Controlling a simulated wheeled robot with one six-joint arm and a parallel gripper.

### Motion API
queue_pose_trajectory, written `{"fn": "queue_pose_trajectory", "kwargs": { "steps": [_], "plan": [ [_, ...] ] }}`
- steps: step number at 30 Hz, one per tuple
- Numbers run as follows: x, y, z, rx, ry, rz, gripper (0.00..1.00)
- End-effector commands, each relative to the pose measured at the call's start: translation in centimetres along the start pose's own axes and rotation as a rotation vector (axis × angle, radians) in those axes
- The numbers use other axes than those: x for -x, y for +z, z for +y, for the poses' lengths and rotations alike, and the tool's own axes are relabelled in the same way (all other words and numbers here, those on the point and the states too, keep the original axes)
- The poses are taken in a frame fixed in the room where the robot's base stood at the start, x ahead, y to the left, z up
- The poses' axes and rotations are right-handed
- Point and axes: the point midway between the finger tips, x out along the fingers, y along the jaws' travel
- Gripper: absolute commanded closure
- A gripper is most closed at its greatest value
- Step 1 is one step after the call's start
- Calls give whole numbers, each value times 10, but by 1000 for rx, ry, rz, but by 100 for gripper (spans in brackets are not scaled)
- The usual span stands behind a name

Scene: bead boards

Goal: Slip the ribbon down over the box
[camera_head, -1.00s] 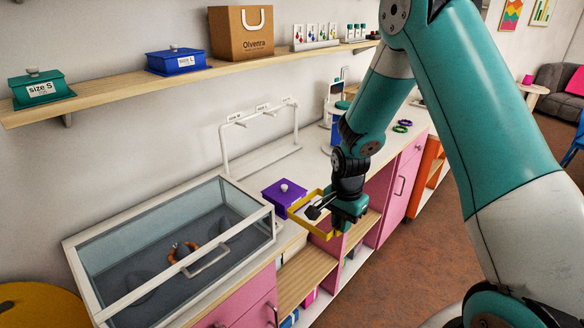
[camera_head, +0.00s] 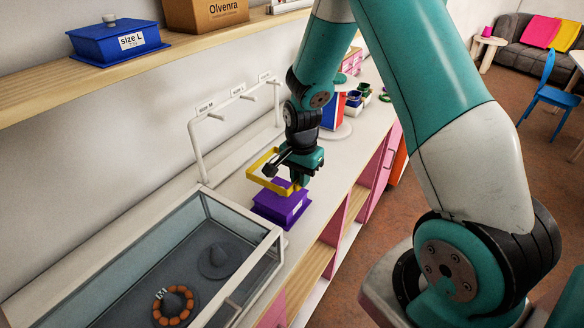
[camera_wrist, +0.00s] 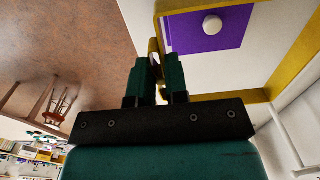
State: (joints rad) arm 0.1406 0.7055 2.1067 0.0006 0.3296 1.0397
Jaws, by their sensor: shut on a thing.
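The ribbon (camera_head: 262,183) is a stiff yellow square loop. My gripper (camera_head: 296,184) is shut on one side of it and holds it roughly level, above the box. The box (camera_head: 283,208) is purple with a pale label on its front and stands on the white counter. In the wrist view, the purple lid (camera_wrist: 222,42) and its white knob (camera_wrist: 212,25) show through the ribbon (camera_wrist: 286,72). A strip of counter shows between lid and far ribbon side. My gripper (camera_wrist: 160,62) partly hides the near side. The ribbon looks higher than the lid, not around the box.
A white rack with pegs (camera_head: 194,135) stands behind the box. A shelf (camera_head: 60,98) above carries a blue box (camera_head: 118,42). Counter right of the box is partly clear.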

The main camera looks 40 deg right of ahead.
Motion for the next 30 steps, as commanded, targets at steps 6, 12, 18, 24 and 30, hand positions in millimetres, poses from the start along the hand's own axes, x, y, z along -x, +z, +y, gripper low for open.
{"fn": "queue_pose_trajectory", "kwargs": {
  "steps": [6, 12, 18, 24, 30],
  "plan": [
    [-11, 0, 0, 1, 1, 0, 100],
    [-30, 0, 0, 0, 1, 0, 100],
    [-51, 0, 0, -1, 0, 0, 100],
    [-69, 0, 1, -1, 1, -1, 100],
    [-74, 0, 0, -1, 0, 0, 100]
  ]
}}
